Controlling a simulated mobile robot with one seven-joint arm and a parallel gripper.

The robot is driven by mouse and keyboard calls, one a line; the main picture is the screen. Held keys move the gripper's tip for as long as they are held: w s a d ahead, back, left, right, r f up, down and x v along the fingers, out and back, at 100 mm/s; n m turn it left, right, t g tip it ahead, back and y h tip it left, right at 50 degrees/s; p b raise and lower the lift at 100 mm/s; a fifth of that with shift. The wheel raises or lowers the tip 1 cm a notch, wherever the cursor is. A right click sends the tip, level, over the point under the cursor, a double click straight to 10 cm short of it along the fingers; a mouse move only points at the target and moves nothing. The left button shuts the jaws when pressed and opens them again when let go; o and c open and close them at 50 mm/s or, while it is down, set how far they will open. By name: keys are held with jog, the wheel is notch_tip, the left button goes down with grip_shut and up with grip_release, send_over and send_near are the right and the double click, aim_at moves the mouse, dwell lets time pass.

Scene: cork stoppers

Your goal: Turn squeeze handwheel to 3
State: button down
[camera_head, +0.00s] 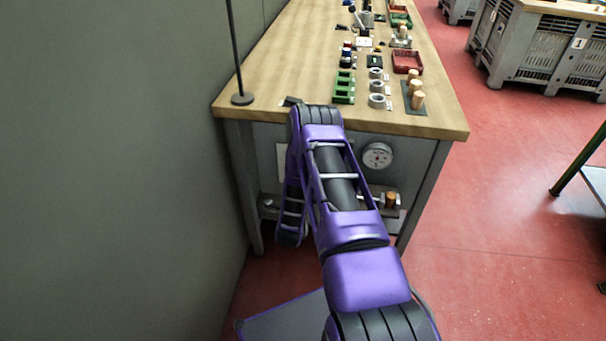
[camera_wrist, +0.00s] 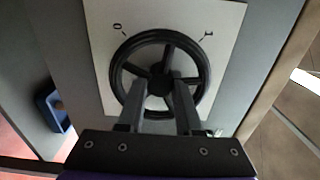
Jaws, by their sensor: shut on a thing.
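The black handwheel (camera_wrist: 119,62) fills the middle of the wrist view, mounted on a white plate (camera_wrist: 228,22) on a grey panel. The plate has a mark that looks like 0 at upper left and another at upper right, too small to read surely. My gripper (camera_wrist: 160,82) reaches in from below, its two grey fingers across the lower part of the wheel, one on each side of the hub. It is shut on the handwheel; the exact contact is hard to see. In the head view my purple arm hides the wheel and gripper.
The bench top (camera_head: 270,70) carries green and red trays, grey rings and corks. A wall stands close at left.

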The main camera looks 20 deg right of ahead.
jog(key=shift+a+f, duration=0.1)
jog(key=c, duration=0.9)
grip_release()
jog(key=shift+o, duration=0.2)
jog(key=p+v, duration=0.1)
jog(key=v, duration=1.6)
jog(key=shift+s+p, duration=0.2)
jog(key=shift+p, duration=0.2)
jog(key=shift+a, duration=0.15)
